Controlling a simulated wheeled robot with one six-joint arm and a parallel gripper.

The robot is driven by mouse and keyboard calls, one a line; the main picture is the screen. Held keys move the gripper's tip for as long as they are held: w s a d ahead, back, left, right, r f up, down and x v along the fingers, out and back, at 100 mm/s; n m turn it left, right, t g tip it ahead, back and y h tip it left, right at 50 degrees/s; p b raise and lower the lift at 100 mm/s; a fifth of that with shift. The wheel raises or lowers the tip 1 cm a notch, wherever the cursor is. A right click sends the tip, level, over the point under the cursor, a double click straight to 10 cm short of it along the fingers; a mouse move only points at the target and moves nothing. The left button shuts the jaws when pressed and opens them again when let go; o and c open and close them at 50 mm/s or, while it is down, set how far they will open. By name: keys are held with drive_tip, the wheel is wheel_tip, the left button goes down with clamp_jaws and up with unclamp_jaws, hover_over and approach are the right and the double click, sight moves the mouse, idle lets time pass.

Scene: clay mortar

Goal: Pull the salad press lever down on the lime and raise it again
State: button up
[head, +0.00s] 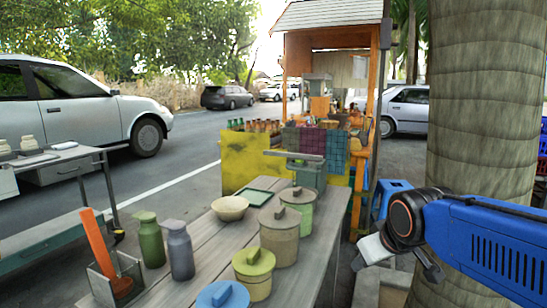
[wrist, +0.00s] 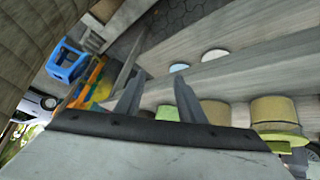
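What looks like the press, a grey-green upright body (head: 308,175), stands at the far end of the wooden table in the head view. Its flat lever (head: 291,154) sticks out to the left at the top, roughly level. I cannot make out a lime. My gripper (wrist: 158,98) shows in the wrist view with two dark fingers spread apart and nothing between them. In the head view my gripper is at the right, beyond the table's right edge, well apart from the press and nearer to me. The press is not clear in the wrist view.
Several lidded canisters (head: 279,234) stand along the table's right side, between my gripper and the table's middle. A bowl (head: 230,208), a tray (head: 255,190) and two bottles (head: 180,250) are also there. A tree trunk (head: 485,110) rises behind my arm; a blue stool (head: 392,192) stands beyond.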

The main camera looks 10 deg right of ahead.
drive_tip(key=w+a+r+n+t, duration=0.1)
drive_tip(key=w+r+n+t, duration=0.2)
drive_tip(key=w, duration=0.9)
drive_tip(key=w+a+r+n+t, duration=0.15)
drive_tip(key=w+r, duration=0.25)
drive_tip(key=w, duration=0.8)
drive_tip(key=w+a+r+n+t, duration=0.1)
drive_tip(key=w+r+n, duration=0.3)
drive_tip(key=w, duration=0.8)
drive_tip(key=n+t+y, duration=0.5)
drive_tip(key=n, duration=0.5)
approach(273, 154)
drive_tip(key=shift+g, duration=0.25)
drive_tip(key=x, duration=0.4)
drive_tip(key=shift+w+r, duration=0.15)
drive_tip(key=shift+r, duration=0.05)
drive_tip(key=shift+x, duration=3.65)
clamp_jaws()
